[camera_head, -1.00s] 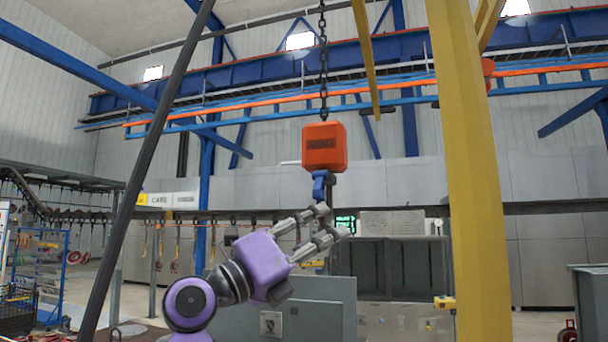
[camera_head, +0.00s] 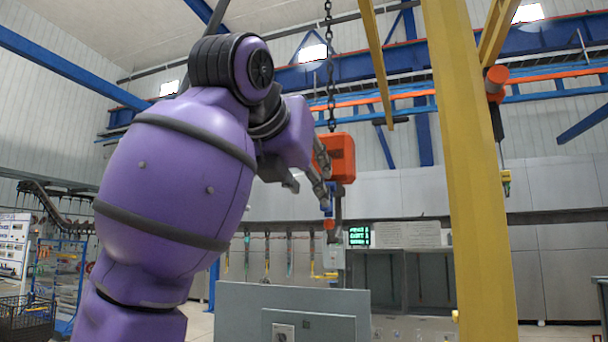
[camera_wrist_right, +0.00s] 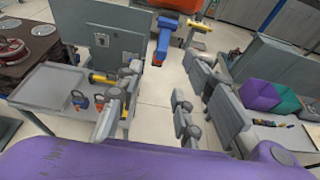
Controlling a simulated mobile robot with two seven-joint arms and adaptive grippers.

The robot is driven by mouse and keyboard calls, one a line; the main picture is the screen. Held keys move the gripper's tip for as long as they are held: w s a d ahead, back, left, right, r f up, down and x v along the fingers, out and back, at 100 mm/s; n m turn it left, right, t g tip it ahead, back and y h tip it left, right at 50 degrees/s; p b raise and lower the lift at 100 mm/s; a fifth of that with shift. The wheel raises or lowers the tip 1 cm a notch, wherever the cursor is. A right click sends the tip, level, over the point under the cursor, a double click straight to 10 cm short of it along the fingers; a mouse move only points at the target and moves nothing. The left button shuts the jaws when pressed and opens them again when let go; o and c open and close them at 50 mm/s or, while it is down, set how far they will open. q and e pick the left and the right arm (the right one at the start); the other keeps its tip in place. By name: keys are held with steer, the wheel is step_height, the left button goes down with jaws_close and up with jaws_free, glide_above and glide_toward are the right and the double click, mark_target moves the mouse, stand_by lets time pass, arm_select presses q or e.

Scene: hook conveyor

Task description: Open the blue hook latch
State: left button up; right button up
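The orange hoist block (camera_head: 341,157) hangs on a chain in the head view. Below it is the blue latch (camera_head: 327,207) with a grey hook part (camera_head: 338,212), partly covered by my fingers. My left gripper does not show.
A yellow post (camera_head: 466,180) stands right of the hook. Grey cabinets (camera_head: 292,312) stand below. Floor between is clear.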

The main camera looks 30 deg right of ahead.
steer(key=x, duration=0.9)
steer(key=shift+d, duration=0.15)
steer(key=shift+s, duration=0.1)
jaws_close()
